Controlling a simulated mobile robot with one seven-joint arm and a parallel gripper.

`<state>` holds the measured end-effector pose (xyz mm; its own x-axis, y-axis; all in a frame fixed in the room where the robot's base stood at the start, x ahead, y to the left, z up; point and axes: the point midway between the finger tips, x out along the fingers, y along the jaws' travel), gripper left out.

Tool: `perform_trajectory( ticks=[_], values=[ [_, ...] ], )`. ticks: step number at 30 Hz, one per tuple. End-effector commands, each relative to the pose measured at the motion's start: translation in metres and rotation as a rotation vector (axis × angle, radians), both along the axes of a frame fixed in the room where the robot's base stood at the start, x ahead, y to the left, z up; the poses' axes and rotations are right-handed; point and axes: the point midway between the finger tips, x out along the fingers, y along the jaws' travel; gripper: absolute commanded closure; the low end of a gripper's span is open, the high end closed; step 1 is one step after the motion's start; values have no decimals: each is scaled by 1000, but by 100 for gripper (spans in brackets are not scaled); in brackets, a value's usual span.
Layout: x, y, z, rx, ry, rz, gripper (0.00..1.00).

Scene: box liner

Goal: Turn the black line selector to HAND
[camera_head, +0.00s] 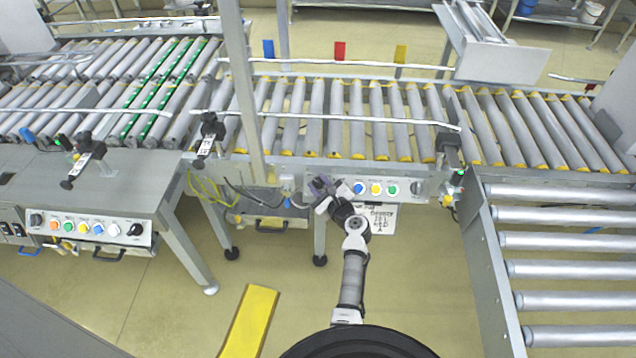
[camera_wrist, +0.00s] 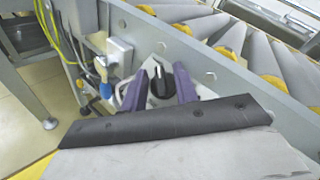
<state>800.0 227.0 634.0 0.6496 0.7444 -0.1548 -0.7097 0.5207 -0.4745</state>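A black selector knob (camera_wrist: 160,84) with a pale pointer mark shows in the wrist view on a light control panel. My gripper (camera_wrist: 160,76) has its two purple fingers apart, one on each side of the knob, with the knob between them. I cannot tell if either finger touches it. In the head view my gripper (camera_head: 322,188) is at the left end of the middle control panel (camera_head: 404,197), and it hides the knob there. Labels around the knob are too small to read.
The panel carries blue, yellow and green buttons and another black knob (camera_head: 416,188) at its right. A second panel (camera_head: 92,228) with black knobs stands at left. Yellow and black cables (camera_head: 212,188) hang left of my gripper. The roller conveyor (camera_head: 330,115) runs behind.

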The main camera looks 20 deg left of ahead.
Motion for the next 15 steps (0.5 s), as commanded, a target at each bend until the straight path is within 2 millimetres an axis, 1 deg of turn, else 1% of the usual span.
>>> perform_trajectory(
  ticks=[1,10,13,15],
  values=[
    [-1,-2,-5,-3,6,-3,67],
    [-1,0,0,2,0,1,67],
    [-5,-6,2,2,-2,-1,67],
    [-12,-14,3,2,-2,-1,67]
  ],
)
